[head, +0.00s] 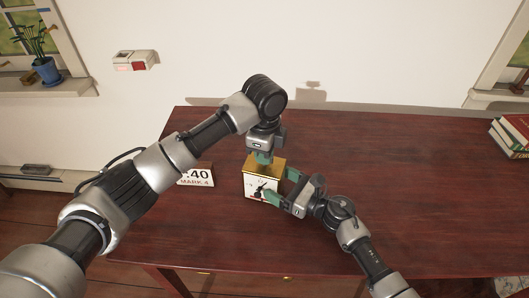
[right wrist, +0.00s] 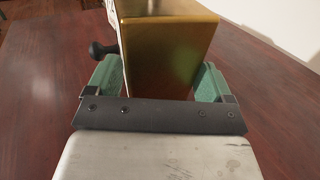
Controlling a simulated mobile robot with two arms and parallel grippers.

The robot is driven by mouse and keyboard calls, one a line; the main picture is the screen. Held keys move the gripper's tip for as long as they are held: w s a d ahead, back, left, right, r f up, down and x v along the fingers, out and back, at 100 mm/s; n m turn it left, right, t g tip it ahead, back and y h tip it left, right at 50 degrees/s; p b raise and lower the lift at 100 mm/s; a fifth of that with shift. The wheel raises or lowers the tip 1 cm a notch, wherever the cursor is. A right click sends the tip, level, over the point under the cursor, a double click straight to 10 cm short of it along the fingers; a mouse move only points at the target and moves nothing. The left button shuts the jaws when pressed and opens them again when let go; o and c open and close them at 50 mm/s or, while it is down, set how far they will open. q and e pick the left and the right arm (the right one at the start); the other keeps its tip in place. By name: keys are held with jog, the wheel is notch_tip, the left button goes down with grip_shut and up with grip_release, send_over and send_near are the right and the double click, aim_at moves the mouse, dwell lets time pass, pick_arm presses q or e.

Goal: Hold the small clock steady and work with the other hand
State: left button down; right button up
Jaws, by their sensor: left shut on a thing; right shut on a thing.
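The small clock (head: 262,187) stands on the dark red table, with a gold case and a white face with dark hands. My left gripper (head: 263,159) comes down from above and is shut on the clock's top part; its fingertips are partly hidden. My right gripper (head: 282,186) reaches in from the right and is shut on the clock. In the right wrist view the gold case (right wrist: 165,55) sits between its green fingers (right wrist: 157,80). A dark knob (right wrist: 103,50) sticks out on the case's left side, near the left finger.
A white card (head: 197,177) reading "40" and "MARK 4" stands left of the clock, partly behind my left arm. Books (head: 512,134) lie at the table's far right. The table (head: 420,180) is clear between. A wall box (head: 134,61) and potted plant (head: 46,70) are at the back left.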

pick_arm(q)
jog(key=shift+s+d+f+m, duration=0.15)
jog(key=shift+s+d+m, duration=0.1)
jog(key=shift+m, duration=0.15)
jog(key=c, duration=1.3)
grip_release()
jog(key=shift+o, duration=0.3)
jog(key=shift+w+a, duration=0.15)
jog(key=shift+a, duration=0.05)
notch_tip(320, 180, up, 12)
